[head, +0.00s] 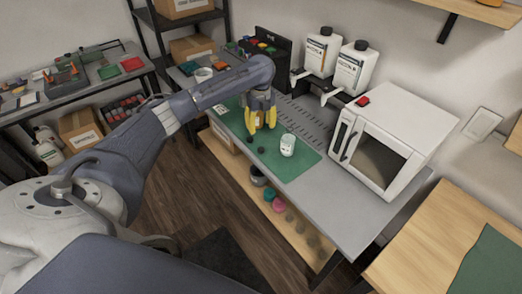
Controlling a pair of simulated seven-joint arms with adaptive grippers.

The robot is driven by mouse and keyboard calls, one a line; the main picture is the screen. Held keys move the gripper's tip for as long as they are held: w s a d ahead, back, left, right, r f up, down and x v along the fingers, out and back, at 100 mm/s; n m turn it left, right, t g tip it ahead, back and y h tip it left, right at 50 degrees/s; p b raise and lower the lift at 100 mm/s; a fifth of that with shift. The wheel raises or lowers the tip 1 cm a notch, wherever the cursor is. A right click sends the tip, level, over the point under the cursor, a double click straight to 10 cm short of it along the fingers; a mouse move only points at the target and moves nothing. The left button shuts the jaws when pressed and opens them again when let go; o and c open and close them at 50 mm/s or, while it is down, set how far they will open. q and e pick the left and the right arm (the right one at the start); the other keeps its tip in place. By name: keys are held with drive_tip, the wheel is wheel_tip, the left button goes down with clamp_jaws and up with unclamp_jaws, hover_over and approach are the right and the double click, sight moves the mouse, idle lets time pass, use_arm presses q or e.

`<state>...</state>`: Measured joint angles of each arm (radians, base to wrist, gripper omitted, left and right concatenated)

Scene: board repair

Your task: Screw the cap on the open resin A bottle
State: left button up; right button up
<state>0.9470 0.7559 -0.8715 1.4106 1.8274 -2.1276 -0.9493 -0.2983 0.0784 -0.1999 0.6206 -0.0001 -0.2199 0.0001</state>
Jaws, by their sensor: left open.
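My left gripper (262,128) has yellow fingers pointing down over the green mat (296,166) on the grey bench. It is open, and I see nothing between its fingers. Two small dark round pieces, possibly caps, lie on the mat: one (251,140) just below the fingertips, one (261,150) slightly nearer. A white container (288,145) with a label stands upright to the right of the gripper. Two white bottles, left (321,52) and right (351,70), with dark tops stand behind. The labels are too small to tell which is resin A. My right gripper is not in view.
A white oven-like box (389,135) stands on the bench at the right. Dispenser spouts (330,96) stick out below the bottles. A black rack (264,50) stands behind my left gripper. A lower wooden shelf (300,237) holds colored round items. The mat's right end is clear.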

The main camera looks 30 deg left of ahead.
use_arm(q)
hover_over(261, 149)
drive_tip(key=f, duration=0.7)
drive_tip(key=shift+w+a+f, duration=0.2)
drive_tip(key=shift+w+f, duration=0.05)
drive_tip(key=shift+s+d+f, duration=0.1)
drive_tip(key=shift+f, duration=1.2)
drive_tip(key=shift+s+f, duration=0.1)
drive_tip(key=shift+f, duration=1.2)
drive_tip(key=c, duration=1)
